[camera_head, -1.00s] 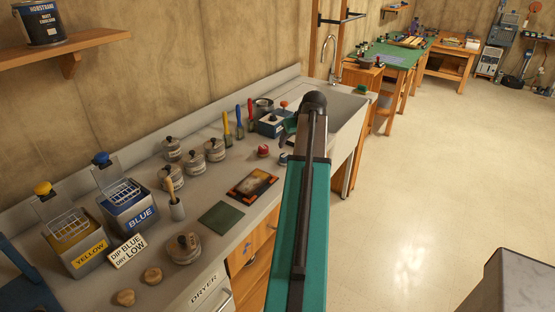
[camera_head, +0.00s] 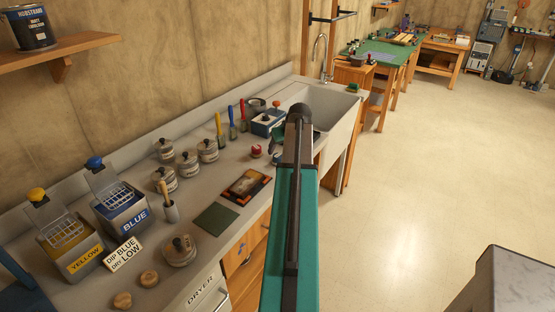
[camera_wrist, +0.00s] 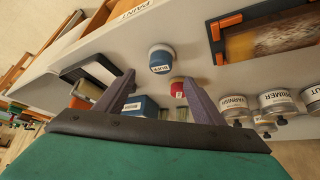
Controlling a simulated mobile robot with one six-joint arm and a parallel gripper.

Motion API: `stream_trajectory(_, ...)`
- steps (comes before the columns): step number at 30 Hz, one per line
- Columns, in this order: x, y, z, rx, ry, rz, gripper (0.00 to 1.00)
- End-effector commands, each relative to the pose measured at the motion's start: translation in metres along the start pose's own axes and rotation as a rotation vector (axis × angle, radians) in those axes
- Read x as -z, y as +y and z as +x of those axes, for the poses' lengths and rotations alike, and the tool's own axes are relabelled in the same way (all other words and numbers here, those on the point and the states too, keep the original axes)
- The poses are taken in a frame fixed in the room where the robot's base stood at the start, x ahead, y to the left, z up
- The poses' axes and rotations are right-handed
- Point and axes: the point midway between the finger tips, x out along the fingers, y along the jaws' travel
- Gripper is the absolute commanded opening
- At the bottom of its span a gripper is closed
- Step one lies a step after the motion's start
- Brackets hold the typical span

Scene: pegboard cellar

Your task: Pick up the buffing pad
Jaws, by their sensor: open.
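A small round white-and-blue piece (camera_wrist: 162,58) with a small label, apparently the buffing pad, stands on the counter in the wrist view. Its label is too blurred to read surely. In the head view it is mostly hidden beside my arm. My gripper (camera_wrist: 160,79) is open and empty, its two fingers spread above the counter. The pad appears just beyond the fingertips, roughly centred between them, and not gripped. In the head view the fingers are largely hidden behind my arm.
A red round piece (camera_head: 256,151) stands close to the pad. A blue box (camera_head: 267,122) and the sink (camera_head: 343,112) are behind. The floor (camera_head: 430,190) is clear.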

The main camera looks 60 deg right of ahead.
Motion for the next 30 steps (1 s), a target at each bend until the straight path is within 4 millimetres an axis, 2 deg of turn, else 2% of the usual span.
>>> stream_trajectory(4,0.001,0.000,0.016,0.001,-0.001,-0.001,0.63)
stream_trajectory(9,0.001,-0.001,0.026,0.001,-0.001,-0.001,0.63)
stream_trajectory(23,0.000,-0.002,0.029,0.001,0.000,-0.001,0.63)
stream_trajectory(30,-0.001,-0.002,0.041,0.003,-0.002,-0.001,0.63)
